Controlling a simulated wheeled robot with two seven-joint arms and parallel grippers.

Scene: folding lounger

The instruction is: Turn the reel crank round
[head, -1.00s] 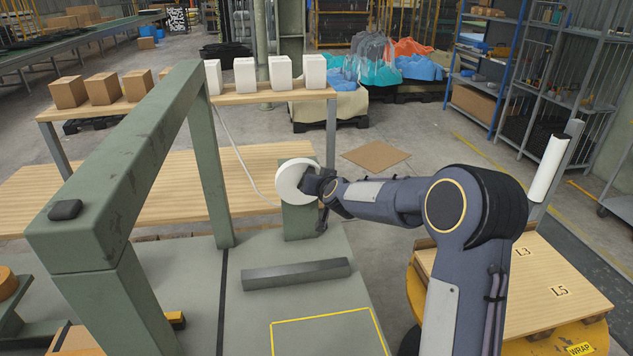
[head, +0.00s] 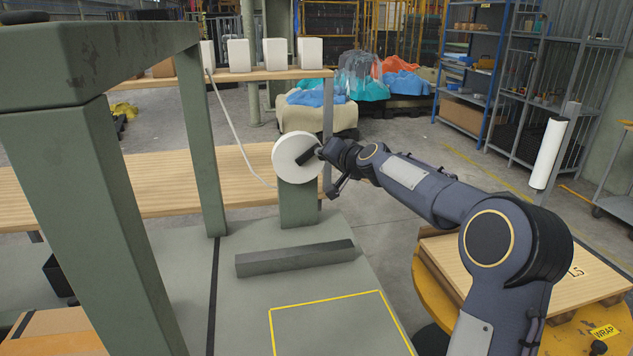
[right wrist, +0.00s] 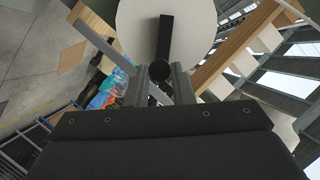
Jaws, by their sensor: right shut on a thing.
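The reel is a white disc (head: 292,158) on a green post (head: 298,204) at the far end of the grey-green bench. Its black crank arm (head: 307,155) crosses the disc's face, pointing up and right from near the middle. My right gripper (head: 322,151) is at the crank's outer end, on the disc's right side. In the right wrist view, the crank arm (right wrist: 164,40) runs down the white disc (right wrist: 190,25) to the two fingertips (right wrist: 159,76), which are shut on the crank handle. The fingers partly hide the handle. My left gripper is not in view.
A dark grey bar (head: 297,257) lies on the bench before the post. A green frame (head: 205,150) stands at left. A white cord (head: 232,135) hangs left of the reel. A yellow-outlined area (head: 345,325) on the bench is clear.

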